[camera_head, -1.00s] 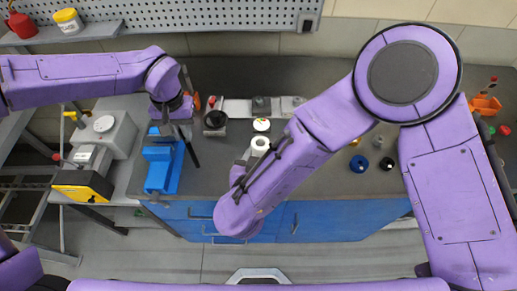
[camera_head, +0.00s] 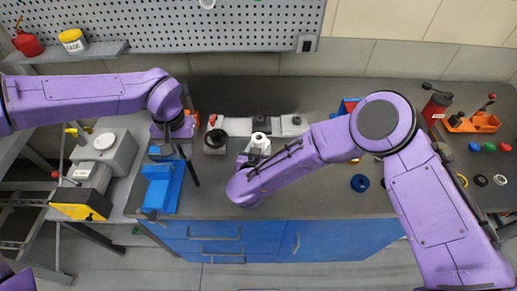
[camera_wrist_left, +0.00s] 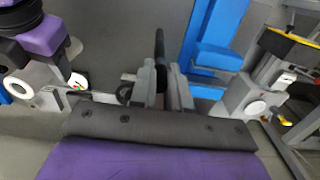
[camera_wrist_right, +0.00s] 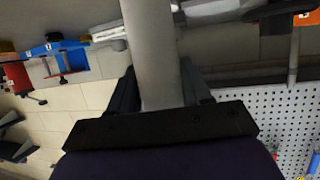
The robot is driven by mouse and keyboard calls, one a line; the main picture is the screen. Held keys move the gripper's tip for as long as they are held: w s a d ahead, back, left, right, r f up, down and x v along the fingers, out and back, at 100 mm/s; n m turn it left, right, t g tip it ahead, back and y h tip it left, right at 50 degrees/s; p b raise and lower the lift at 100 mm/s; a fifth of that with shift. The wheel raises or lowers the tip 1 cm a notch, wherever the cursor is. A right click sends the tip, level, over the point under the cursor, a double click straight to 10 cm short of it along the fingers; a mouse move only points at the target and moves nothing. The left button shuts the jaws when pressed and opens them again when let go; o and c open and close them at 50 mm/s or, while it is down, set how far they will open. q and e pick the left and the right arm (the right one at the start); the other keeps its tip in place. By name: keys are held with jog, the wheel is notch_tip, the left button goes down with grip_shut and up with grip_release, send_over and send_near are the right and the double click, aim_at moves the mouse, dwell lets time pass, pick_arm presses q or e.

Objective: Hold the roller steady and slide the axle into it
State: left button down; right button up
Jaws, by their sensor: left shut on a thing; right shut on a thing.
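The roller (camera_head: 259,141) is a pale grey tube with a dark hole in its upper end. My right gripper (camera_head: 246,161) is shut on it; the fingers are mostly hidden by my forearm in the head view. In the right wrist view the roller (camera_wrist_right: 152,48) fills the space between the fingers. The axle (camera_head: 191,168) is a thin dark rod. My left gripper (camera_head: 178,149) is shut on it, left of the roller and clearly apart from it. In the left wrist view the axle (camera_wrist_left: 160,48) sticks out beyond the fingers.
A blue fixture (camera_head: 161,187) stands on the bench just below my left gripper. A grey fixture with a dark knob (camera_head: 216,140) stands between the arms. A blue ring (camera_head: 360,183) lies right of my right forearm. Bare bench lies between axle and roller.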

pick_arm(q)
jog(key=shift+s+f, duration=0.1)
pick_arm(e)
jog(key=shift+s+f, duration=0.1)
pick_arm(q)
jog(key=shift+f+b, duration=0.2)
jog(key=shift+b, duration=0.15)
pick_arm(e)
jog(key=shift+f, duration=0.3)
jog(key=o, duration=1.1)
pick_arm(q)
jog(key=shift+r, duration=0.1)
pick_arm(e)
jog(key=shift+o, duration=0.2)
jog(key=shift+r, duration=0.1)
jog(key=c, duration=1.1)
jog(key=shift+c, duration=0.2)
